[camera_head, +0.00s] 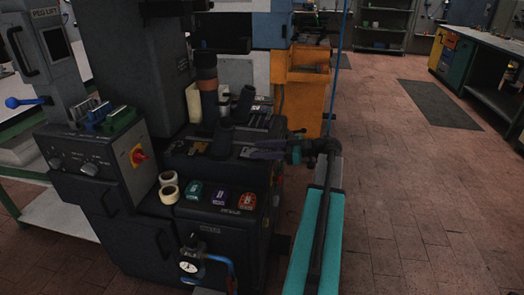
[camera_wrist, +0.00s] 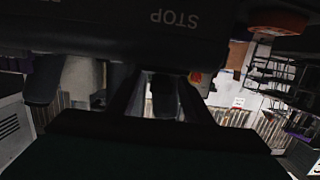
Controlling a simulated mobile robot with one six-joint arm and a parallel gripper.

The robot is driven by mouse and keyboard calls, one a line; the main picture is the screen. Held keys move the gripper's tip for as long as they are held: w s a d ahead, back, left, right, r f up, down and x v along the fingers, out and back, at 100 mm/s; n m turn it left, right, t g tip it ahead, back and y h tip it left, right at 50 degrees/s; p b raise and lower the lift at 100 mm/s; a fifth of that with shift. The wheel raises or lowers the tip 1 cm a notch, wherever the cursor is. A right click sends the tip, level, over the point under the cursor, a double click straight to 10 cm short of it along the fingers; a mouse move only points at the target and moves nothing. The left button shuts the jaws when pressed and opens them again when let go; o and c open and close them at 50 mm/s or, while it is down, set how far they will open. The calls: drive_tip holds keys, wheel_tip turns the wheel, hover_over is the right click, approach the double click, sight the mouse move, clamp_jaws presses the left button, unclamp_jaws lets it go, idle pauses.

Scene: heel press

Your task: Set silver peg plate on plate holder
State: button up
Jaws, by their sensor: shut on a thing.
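The thing is too dark to identify as the silver peg plate. A silver-grey piece (camera_head: 82,106) stands in a row with a blue piece (camera_head: 98,113) and a green piece (camera_head: 121,121) on the left control box. I cannot tell whether it is a peg plate. The plate holder cannot be made out with certainty.
Dark upright parts (camera_head: 243,103) rise from the deck beside my gripper. An orange cabinet (camera_head: 300,95) stands behind.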

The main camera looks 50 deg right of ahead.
drive_tip(key=shift+f, duration=0.1)
drive_tip(key=o, duration=1.4)
drive_tip(key=shift+c, duration=0.2)
drive_tip(key=p+v, duration=0.1)
drive_tip(key=v, duration=1.2)
drive_tip(key=shift+s+d, duration=0.2)
drive_tip(key=shift+s, duration=0.15)
drive_tip(key=shift+s, duration=0.1)
